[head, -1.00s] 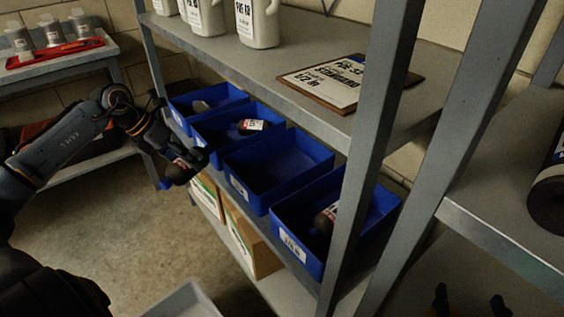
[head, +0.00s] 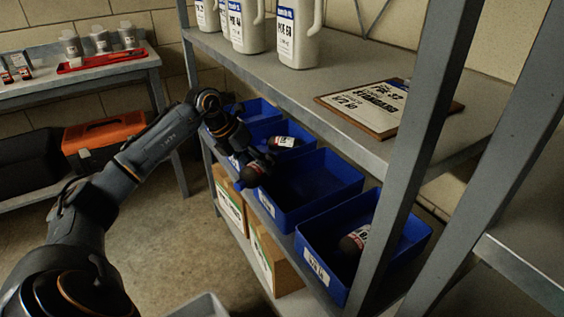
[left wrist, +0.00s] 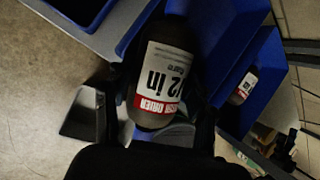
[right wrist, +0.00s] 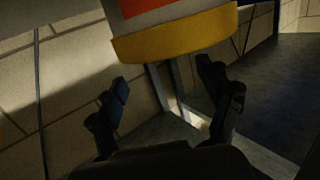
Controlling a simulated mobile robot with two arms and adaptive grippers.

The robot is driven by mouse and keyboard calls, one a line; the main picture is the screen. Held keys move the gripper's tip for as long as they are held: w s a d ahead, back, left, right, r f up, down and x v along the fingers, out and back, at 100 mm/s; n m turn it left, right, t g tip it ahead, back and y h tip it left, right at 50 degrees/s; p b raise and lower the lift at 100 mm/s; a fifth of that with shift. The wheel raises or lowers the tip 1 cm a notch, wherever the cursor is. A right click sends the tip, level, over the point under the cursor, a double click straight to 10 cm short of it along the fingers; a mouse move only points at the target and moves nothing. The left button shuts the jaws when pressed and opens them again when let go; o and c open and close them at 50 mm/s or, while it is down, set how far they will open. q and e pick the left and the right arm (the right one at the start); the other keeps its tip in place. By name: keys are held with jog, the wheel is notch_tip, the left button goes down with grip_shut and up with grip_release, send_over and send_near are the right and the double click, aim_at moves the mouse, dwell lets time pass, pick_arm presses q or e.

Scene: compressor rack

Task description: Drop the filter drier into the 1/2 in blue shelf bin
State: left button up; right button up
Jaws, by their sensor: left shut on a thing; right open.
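My left gripper (head: 252,166) is shut on a dark filter drier (head: 257,174) at the front edge of the bin row. In the left wrist view the filter drier (left wrist: 160,85) has a white and red label reading 1/2 in, with blue bin walls (left wrist: 220,35) behind it. In the head view, the empty blue bin (head: 335,198) is right beside the held drier. I cannot read the bins' labels well enough to tell the 1/2 in bin. My right gripper (right wrist: 168,95) is open and empty in the right wrist view.
The nearest blue bin (head: 318,268) and a farther bin (head: 305,140) each hold a drier. Grey rack posts (head: 415,150) stand in front at right. A shelf above carries white jugs (head: 299,35) and a clipboard (head: 375,105). Boxes (head: 275,262) sit below.

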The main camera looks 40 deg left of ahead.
aim_at(270, 160)
pick_arm(q)
jog(key=shift+w+d, duration=0.9)
jog(key=shift+w, duration=0.3)
jog(key=shift+w+d, duration=0.35)
jog(key=shift+w, duration=0.1)
pick_arm(e)
jog(key=r, duration=0.1)
jog(key=t, duration=0.1)
jog(key=r, duration=0.1)
jog(key=shift+w+a+r+t+y+b, duration=0.2)
jog(key=shift+a+r+t+y+b, duration=0.1)
jog(key=shift+r, duration=0.05)
notch_tip(270, 160, up, 2)
jog(key=shift+a+r+t, duration=0.15)
jog(key=shift+r+t, duration=0.1)
jog(key=shift+t, duration=0.55)
pick_arm(q)
jog(key=shift+w+d+f, duration=0.15)
jog(key=shift+w+d, duration=0.3)
jog(key=shift+w, duration=0.15)
jog(key=shift+w+d+f, duration=0.1)
jog(key=shift+w+d, duration=0.3)
jog(key=shift+w, duration=0.2)
jog(key=shift+f, duration=0.1)
jog(key=shift+f+b, duration=0.35)
jog(key=shift+f, duration=0.2)
pick_arm(e)
jog(key=shift+s+r+y, duration=0.15)
jog(key=shift+r+y, duration=0.15)
jog(key=shift+r, duration=0.05)
